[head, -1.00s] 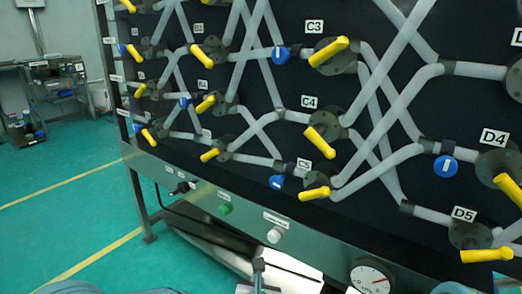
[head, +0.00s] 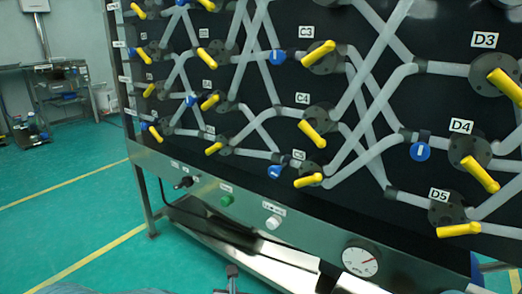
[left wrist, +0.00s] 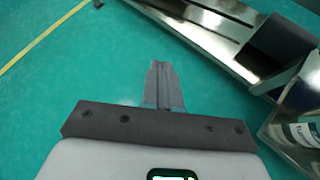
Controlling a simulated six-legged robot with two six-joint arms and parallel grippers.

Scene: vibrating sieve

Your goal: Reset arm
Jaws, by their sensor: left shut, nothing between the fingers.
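My left gripper (left wrist: 163,86) points out over the green floor in the left wrist view, its fingers together and nothing between them. Its tip also shows small at the bottom of the head view (head: 232,272), in front of the panel's lower shelf. It touches nothing that I can see. My right gripper is not in view.
A black panel (head: 250,80) with pale pipes, yellow-handled valves and blue tags fills the right. A metal shelf (head: 215,240) runs underneath. Green floor (head: 60,220) is clear at left.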

